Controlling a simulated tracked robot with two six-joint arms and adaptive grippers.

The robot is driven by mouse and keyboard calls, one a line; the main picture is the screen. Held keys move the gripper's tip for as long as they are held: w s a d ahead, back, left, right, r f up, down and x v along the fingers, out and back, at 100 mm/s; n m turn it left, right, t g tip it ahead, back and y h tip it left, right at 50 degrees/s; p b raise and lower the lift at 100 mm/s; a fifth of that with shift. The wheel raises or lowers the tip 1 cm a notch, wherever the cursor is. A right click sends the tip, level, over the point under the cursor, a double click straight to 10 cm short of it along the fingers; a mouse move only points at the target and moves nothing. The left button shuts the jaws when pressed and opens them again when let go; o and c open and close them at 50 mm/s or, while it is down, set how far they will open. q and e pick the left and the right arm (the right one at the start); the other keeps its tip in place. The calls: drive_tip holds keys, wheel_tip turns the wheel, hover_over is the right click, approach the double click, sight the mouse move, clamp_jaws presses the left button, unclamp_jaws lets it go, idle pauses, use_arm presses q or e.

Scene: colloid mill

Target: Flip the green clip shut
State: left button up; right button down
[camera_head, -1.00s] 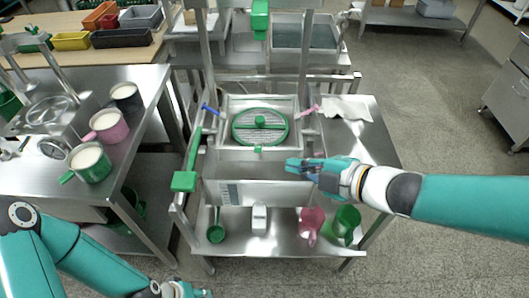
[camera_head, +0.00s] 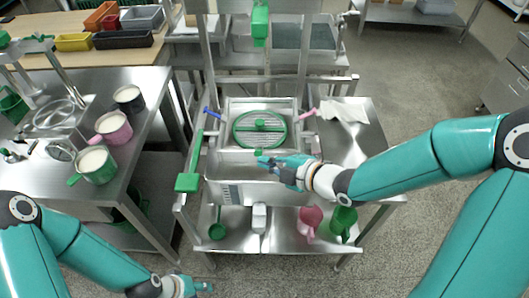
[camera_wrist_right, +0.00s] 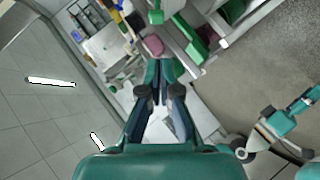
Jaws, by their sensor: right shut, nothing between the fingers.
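The mill's open steel housing (camera_head: 233,163) stands on the middle steel table, with a round green-rimmed grate (camera_head: 260,128) in it. A small green clip (camera_head: 258,152) sits at the front edge of the housing, below the grate; my right fingertips partly hide it, so its position is unclear. My right gripper (camera_head: 264,159) reaches in from the right, shut and empty, with its tips at or just before the clip; contact cannot be told. In the right wrist view its fingers (camera_wrist_right: 155,72) meet at the tips. My left gripper (camera_head: 194,287) is low at the bottom edge, away from the mill.
A blue clip (camera_head: 212,113) and a pink clip (camera_head: 307,114) stick out at the housing's sides. A long green-ended lever (camera_head: 188,182) stands at left. Below are a pink jug (camera_head: 309,220) and a green jug (camera_head: 343,220). A white cloth (camera_head: 345,111) lies at right.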

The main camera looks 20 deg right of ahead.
sight(256, 155)
drive_tip(key=w+f, duration=0.1)
drive_tip(key=w, duration=0.1)
drive_tip(key=w+f+p, duration=0.1)
drive_tip(key=w+f, duration=0.1)
drive_tip(key=shift+d, duration=0.15)
drive_tip(key=shift+w+f, duration=0.2)
drive_tip(key=w+f+b, duration=0.1)
drive_tip(key=b, duration=0.1)
drive_tip(key=w+d+f+b, duration=0.1)
drive_tip(key=w+b, duration=0.1)
drive_tip(key=shift+w+f+b, duration=0.15)
drive_tip(key=shift+f+b, duration=0.1)
drive_tip(key=shift+b, duration=0.05)
drive_tip(key=shift+d, duration=0.1)
